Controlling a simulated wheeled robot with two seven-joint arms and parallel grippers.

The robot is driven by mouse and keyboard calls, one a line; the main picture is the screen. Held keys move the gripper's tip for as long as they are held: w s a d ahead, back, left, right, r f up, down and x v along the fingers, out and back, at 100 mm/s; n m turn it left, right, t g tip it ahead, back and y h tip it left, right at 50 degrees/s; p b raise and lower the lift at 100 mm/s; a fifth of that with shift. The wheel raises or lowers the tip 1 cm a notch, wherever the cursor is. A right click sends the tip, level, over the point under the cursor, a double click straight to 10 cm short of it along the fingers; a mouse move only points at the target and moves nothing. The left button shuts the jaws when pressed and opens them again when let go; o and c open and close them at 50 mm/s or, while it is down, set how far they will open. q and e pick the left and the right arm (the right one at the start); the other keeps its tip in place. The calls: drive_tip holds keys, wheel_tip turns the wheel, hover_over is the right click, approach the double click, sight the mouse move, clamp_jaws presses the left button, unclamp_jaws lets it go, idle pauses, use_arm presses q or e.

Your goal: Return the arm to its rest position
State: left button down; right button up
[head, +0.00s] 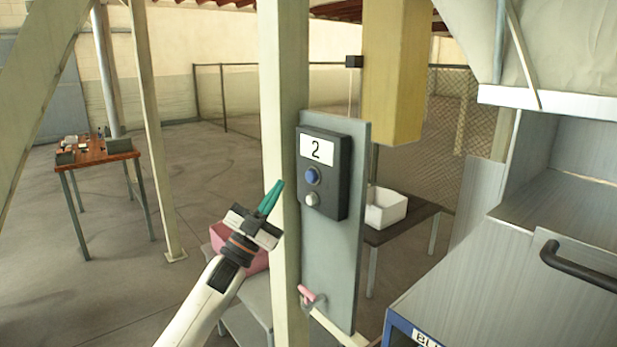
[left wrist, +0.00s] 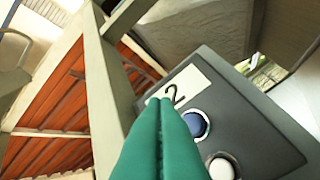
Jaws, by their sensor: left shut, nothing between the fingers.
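My left gripper (head: 271,198) has green fingers and is raised in front of the cream post, left of a dark control box (head: 343,174). The fingers are shut with nothing between them. In the left wrist view the shut fingers (left wrist: 160,110) point up, with the box (left wrist: 240,135) behind and to their right. The box has a "2" label (head: 317,149), a blue button (head: 312,176) and a white button (head: 311,199). The fingertips look apart from the buttons in the head view. My right gripper is not in view.
The box is fixed on a grey panel (head: 345,270) beside a cream post (head: 285,100). A pink bin (head: 222,236) stands behind my left arm. A yellow block (head: 397,70) hangs at the upper right. A blue-edged cabinet (head: 480,290) stands at right, a wooden table (head: 97,156) far left.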

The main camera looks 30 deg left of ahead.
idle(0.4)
use_arm(q)
drive_tip(key=w+a+f+n+g+y, duration=0.1)
drive_tip(key=w+f+n+g+y, duration=0.2)
drive_tip(key=f, duration=1.1)
drive_tip(key=w+f+n+g+y, duration=0.1)
drive_tip(key=f+n+g+y, duration=0.3)
drive_tip(key=f, duration=1)
drive_tip(key=s+d+f+n+g+y, duration=0.15)
drive_tip(key=s+f, duration=0.25)
drive_tip(key=f, duration=0.8)
drive_tip(key=s+d+f+g, duration=0.1)
drive_tip(key=s+f+g, duration=0.3)
drive_tip(key=f, duration=0.8)
drive_tip(key=s+d+f+g, duration=0.3)
drive_tip(key=s+f, duration=0.8)
drive_tip(key=s+d+f+g, duration=0.4)
drive_tip(key=s+f, duration=0.6)
drive_tip(key=s, duration=0.2)
drive_tip(key=s+d+f+g, duration=0.1)
drive_tip(key=s+d+f, duration=0.1)
drive_tip(key=s, duration=0.6)
drive_tip(key=s+d+f+g, duration=0.2)
drive_tip(key=s+f, duration=0.1)
drive_tip(key=s, duration=0.5)
drive_tip(key=s+d+f+g, duration=0.2)
drive_tip(key=s+f, duration=0.1)
drive_tip(key=s, duration=0.5)
drive_tip(key=shift+d+g+h, duration=0.1)
drive_tip(key=shift+g+h, duration=0.15)
